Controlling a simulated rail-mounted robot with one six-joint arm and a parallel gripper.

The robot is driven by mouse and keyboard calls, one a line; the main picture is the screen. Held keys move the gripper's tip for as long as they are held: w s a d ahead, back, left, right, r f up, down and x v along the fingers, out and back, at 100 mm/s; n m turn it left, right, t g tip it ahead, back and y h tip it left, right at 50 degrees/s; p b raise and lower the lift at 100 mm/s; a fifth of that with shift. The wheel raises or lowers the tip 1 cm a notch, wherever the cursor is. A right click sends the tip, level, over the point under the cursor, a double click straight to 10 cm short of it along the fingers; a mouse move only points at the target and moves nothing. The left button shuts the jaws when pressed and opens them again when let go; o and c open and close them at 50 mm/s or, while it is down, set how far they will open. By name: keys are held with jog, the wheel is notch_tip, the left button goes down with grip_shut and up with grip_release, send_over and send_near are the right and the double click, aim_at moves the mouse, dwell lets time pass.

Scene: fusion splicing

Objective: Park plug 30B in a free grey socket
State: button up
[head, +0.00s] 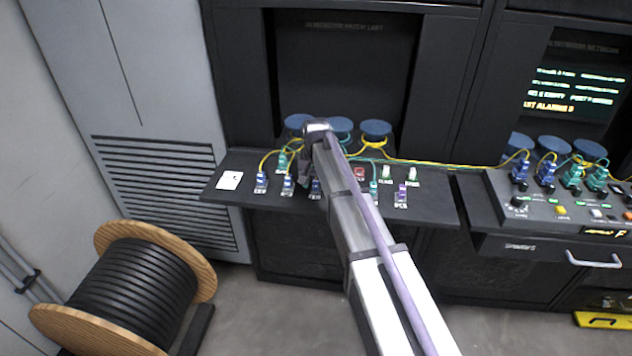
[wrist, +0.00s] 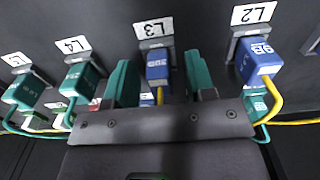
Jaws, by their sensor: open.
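My gripper (wrist: 161,78) is open in the wrist view, its two green fingers on either side of a blue plug (wrist: 157,68) at the socket labelled L3. The fingers appear apart from the plug, and its label is too small to read surely. Another blue plug (wrist: 261,65) sits at L2. Teal plugs (wrist: 82,78) sit at L4 and further left. In the head view, my gripper (head: 306,174) is over the left console among blue plugs (head: 261,181); my arm hides part of the row. I cannot tell which socket is a free grey one.
The console shelf (head: 432,208) also bears a purple plug (head: 402,194), a teal plug and a white card (head: 229,180). Yellow and teal cables loop from blue spools (head: 376,130) behind. A second console (head: 520,245) stands right. A cable drum (head: 130,290) stands on the floor.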

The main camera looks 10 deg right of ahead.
jog(key=shift+r, duration=0.15)
notch_tip(320, 180, up, 11)
jog(key=p, duration=1.1)
jog(key=shift+f, duration=0.2)
jog(key=s+n, duration=0.4)
jog(key=s, duration=2.4)
jog(key=shift+s, duration=0.3)
